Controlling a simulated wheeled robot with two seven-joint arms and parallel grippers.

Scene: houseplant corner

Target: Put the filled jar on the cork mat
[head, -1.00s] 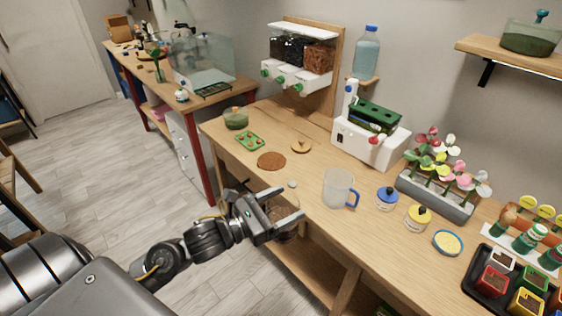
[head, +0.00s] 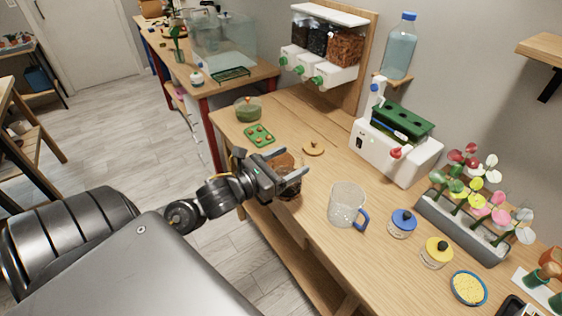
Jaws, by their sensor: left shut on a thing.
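My left gripper (head: 285,179) is shut on the filled jar (head: 289,190), a clear jar with dark brown contents. The fingers hide part of the jar, and it looks upright. The round brown cork mat (head: 285,158) lies on the wooden bench just behind the gripper, partly covered by the gripper and jar. The jar overlaps the mat's near side in the head view. I cannot tell whether its base touches anything. My right gripper is not in view.
A wooden lid (head: 313,148) and a green tray (head: 259,135) lie beyond the mat. A clear jug (head: 346,204) with a blue handle stands to the right. A green-filled bowl (head: 248,109) is at the back left. Bare bench (head: 322,172) lies between mat and jug.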

